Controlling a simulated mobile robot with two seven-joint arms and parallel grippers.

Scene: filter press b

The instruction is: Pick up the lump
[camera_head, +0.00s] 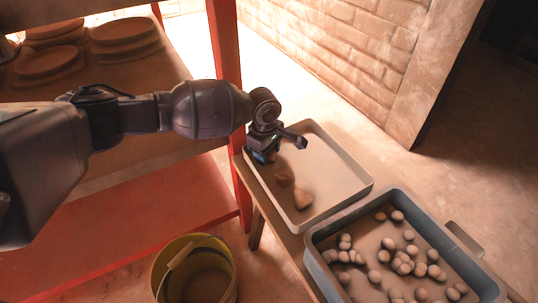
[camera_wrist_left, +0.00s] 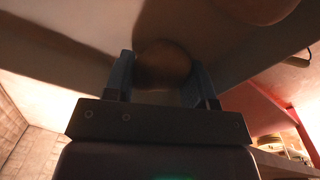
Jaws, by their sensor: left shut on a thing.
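My left gripper (camera_head: 266,156) is low over the far left part of a shallow pale tray (camera_head: 335,172). In the left wrist view the gripper (camera_wrist_left: 161,78) is shut on a brown lump (camera_wrist_left: 162,60), which sits between its two fingers. In the head view the gripper mostly hides this lump. Two other tan lumps lie on the tray, one close to the gripper (camera_head: 284,176) and one nearer the front edge (camera_head: 303,199). Part of another lump (camera_wrist_left: 257,8) shows at the top of the left wrist view. My right gripper is out of view.
A blue-grey crate (camera_head: 315,262) with many small round balls stands right of the tray on the bench. A yellow bucket (camera_head: 226,268) stands on the floor in front. A red-framed rack (camera_head: 226,45) with stacked round discs (camera_head: 50,62) is at the left. The tray's right half is bare.

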